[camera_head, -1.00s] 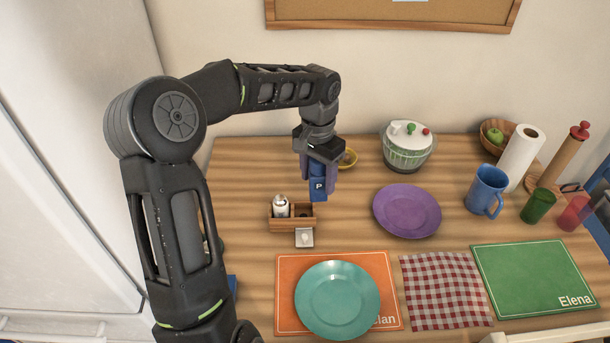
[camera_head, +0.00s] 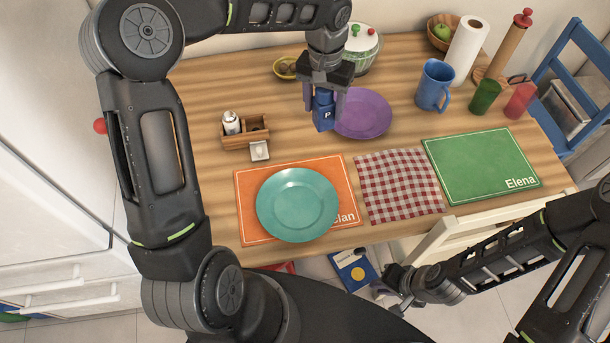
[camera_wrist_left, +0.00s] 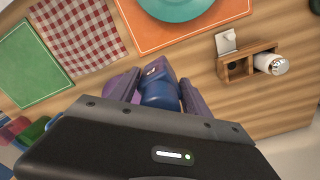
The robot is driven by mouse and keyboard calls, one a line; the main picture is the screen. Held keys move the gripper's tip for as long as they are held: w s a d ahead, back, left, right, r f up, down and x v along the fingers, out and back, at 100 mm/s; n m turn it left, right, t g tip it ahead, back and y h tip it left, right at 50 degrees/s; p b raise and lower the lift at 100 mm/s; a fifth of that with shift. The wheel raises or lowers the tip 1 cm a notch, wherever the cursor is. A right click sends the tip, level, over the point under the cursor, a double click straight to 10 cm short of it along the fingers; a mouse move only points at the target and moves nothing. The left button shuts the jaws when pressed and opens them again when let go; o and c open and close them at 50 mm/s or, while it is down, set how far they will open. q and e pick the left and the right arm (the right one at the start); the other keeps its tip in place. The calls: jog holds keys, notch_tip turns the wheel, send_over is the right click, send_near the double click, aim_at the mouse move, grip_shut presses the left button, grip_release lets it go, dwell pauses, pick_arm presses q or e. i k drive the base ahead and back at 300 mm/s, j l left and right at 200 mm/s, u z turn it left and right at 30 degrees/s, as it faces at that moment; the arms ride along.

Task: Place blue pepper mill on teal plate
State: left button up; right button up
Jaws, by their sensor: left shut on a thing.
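The blue pepper mill (camera_head: 323,113), marked with a "P", is held upright in my left gripper (camera_head: 325,98), which is shut on it. It is above the table, in front of the left edge of the purple plate in the head view. In the left wrist view the mill (camera_wrist_left: 158,88) shows between the purple fingers. The teal plate (camera_head: 297,204) lies on the orange placemat, below and left of the mill in the head view. Its edge also shows in the left wrist view (camera_wrist_left: 176,8). My right gripper (camera_head: 392,289) is low beside the table's front edge; its fingers are too small to read.
A wooden caddy (camera_head: 256,133) with a white shaker stands left of the mill. The purple plate (camera_head: 363,114) lies behind it. A checked napkin (camera_head: 400,185) and green placemat (camera_head: 480,168) lie right of the teal plate. A blue mug (camera_head: 433,84) stands further back.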

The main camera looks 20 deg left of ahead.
aim_at(297, 206)
jog(key=l+u, duration=0.25)
jog(key=l, duration=0.25)
jog(key=k+l+u, duration=0.1)
jog(key=l+u, duration=0.15)
jog(key=l, duration=0.25)
jog(key=k+l+u, duration=0.2)
jog(key=l, duration=0.3)
jog(key=l+u, duration=0.25)
jog(key=l, duration=0.25)
jog(key=i, duration=0.45)
